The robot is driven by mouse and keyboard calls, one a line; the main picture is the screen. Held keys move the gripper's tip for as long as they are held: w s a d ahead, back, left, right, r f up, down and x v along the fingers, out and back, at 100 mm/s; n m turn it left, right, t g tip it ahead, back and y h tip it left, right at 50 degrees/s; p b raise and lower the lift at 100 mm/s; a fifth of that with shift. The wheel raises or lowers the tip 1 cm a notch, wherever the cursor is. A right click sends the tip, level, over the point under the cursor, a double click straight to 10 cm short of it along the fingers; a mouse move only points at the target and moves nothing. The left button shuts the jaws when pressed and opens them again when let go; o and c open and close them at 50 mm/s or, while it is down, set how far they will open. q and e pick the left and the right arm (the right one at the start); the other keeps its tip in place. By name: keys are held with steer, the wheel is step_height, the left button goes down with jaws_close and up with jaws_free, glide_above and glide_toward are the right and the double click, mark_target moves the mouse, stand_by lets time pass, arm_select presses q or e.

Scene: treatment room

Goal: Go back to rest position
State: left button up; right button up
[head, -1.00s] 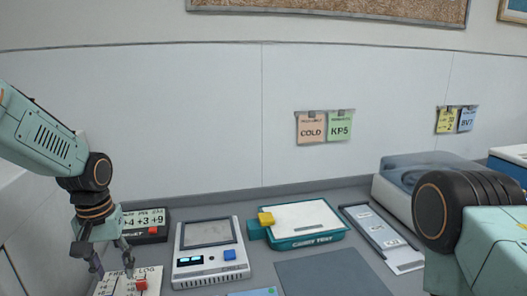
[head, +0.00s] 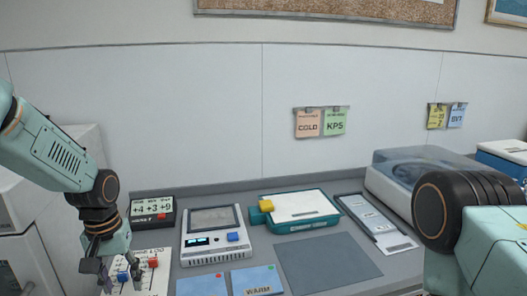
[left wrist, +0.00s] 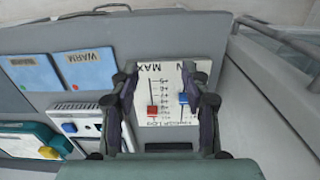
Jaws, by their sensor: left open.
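My left gripper (head: 121,279) is open and empty at the lower left of the head view, over a white log panel (head: 158,263) with a red slider knob (head: 153,263) and a blue one (head: 123,276). In the left wrist view the open fingers (left wrist: 165,100) frame the panel, with the red knob (left wrist: 153,112) and the blue knob (left wrist: 183,98) between them in the picture. Contact with the panel cannot be told. My right arm (head: 480,230) shows at the right edge of the head view; its gripper is out of view.
On the grey counter stand a small display box (head: 152,212), a white device with a screen (head: 214,236), a teal tray (head: 303,224), blue cards (head: 257,280) and a grey mat (head: 327,262). A machine with a clear lid (head: 412,178) stands at the right. White wall behind.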

arm_select(q)
steer(key=s+d+f+m, duration=0.1)
steer(key=s+d+f, duration=0.2)
steer(key=s+f, duration=0.3)
steer(key=s+d+f, duration=0.2)
steer(key=s+f, duration=0.2)
steer(key=f, duration=0.5)
steer(key=s+d+f+m, duration=0.1)
steer(key=s+f, duration=0.2)
steer(key=s, duration=0.8)
steer(key=s+d+f, duration=0.1)
steer(key=s+f, duration=0.2)
steer(key=s, duration=0.8)
step_height(320, 180, down, 12)
steer(key=b, duration=1.2)
steer(key=shift+d, duration=0.2)
arm_select(e)
step_height(320, 180, down, 12)
steer(key=shift+w, duration=0.2)
arm_select(q)
steer(key=shift+w, duration=0.15)
arm_select(e)
steer(key=shift+w+r, duration=0.1)
